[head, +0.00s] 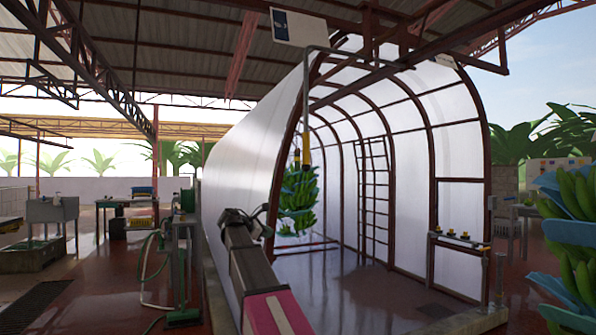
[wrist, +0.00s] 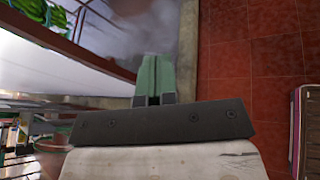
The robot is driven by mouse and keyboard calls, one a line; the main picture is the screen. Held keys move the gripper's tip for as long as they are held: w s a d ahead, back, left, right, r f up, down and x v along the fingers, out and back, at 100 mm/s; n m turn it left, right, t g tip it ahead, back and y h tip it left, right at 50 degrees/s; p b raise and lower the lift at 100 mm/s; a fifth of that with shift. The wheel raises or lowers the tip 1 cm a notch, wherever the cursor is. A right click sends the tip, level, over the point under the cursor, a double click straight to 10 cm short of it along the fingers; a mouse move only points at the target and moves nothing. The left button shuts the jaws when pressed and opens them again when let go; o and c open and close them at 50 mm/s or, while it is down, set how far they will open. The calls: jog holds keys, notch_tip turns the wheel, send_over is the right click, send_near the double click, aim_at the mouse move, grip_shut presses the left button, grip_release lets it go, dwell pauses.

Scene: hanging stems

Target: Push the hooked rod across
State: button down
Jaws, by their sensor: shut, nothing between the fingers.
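The hooked rod (head: 306,105) hangs upright at the mouth of the arched tunnel in the head view. Its top bends to the right, and a yellow part shows near its lower end. A green banana bunch with blue sheets (head: 298,200) hangs just below it. My gripper (wrist: 153,62) shows in the wrist view as two green fingers pressed together, empty, above grey floor. In the head view my arm reaches up from the bottom centre and ends left of and below the rod, apart from it in the picture; the fingers are hard to make out there.
The arched tunnel (head: 433,130) has a dark red frame and translucent sheeting. A ladder-like rack (head: 375,190) stands inside. Another banana bunch (head: 575,235) hangs close at the right edge. A green hose stand (head: 180,255) is at left. The tunnel floor (head: 345,285) is mostly clear.

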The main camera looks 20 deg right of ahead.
notch_tip(320, 180, up, 26)
jog(key=s+n+g+h, duration=0.1)
jog(key=n+h, duration=0.2)
jog(key=h, duration=0.1)
jog(key=shift+r+h, duration=0.25)
jog(key=shift+h, duration=0.15)
jog(key=x, duration=1.4)
jog(key=shift+f, duration=0.15)
jog(key=shift+d, duration=0.15)
jog(key=s+x, duration=0.3)
jog(key=x, duration=0.9)
jog(key=shift+x, duration=0.8)
jog(key=shift+w, duration=0.1)
